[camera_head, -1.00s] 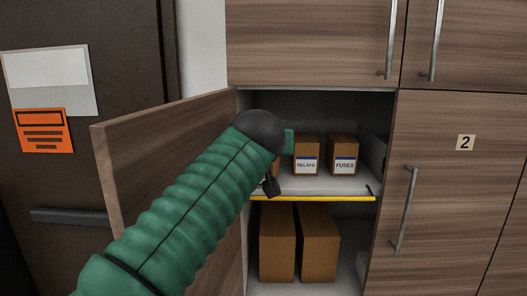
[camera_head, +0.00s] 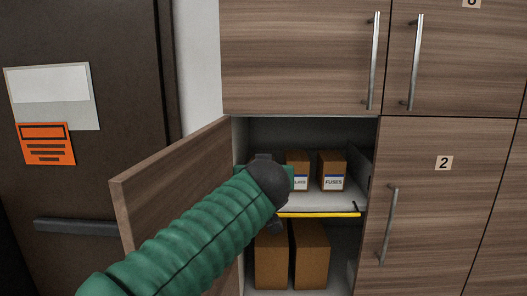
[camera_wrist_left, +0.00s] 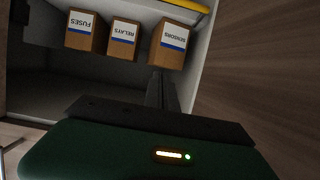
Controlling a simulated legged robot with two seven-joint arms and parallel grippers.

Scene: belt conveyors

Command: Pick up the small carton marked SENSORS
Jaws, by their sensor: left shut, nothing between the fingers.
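The small carton marked SENSORS (camera_wrist_left: 171,46) shows in the left wrist view, upside down, at the upper middle. It is brown with a white and blue label. In the head view it is hidden behind my left wrist. My left gripper (camera_wrist_left: 158,78) is shut and empty, its dark fingers ending close to the SENSORS carton; I cannot tell whether they touch it. In the head view my green left arm reaches into the open cabinet, and the fingers are mostly hidden. My right gripper is not in view.
Cartons marked RELAYS (camera_wrist_left: 123,41) and FUSES (camera_head: 332,170) stand beside it on the shelf, which has a yellow front edge (camera_head: 318,214). Two larger brown boxes (camera_head: 311,255) stand below. The open cabinet door (camera_head: 180,190) is at the left of the opening.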

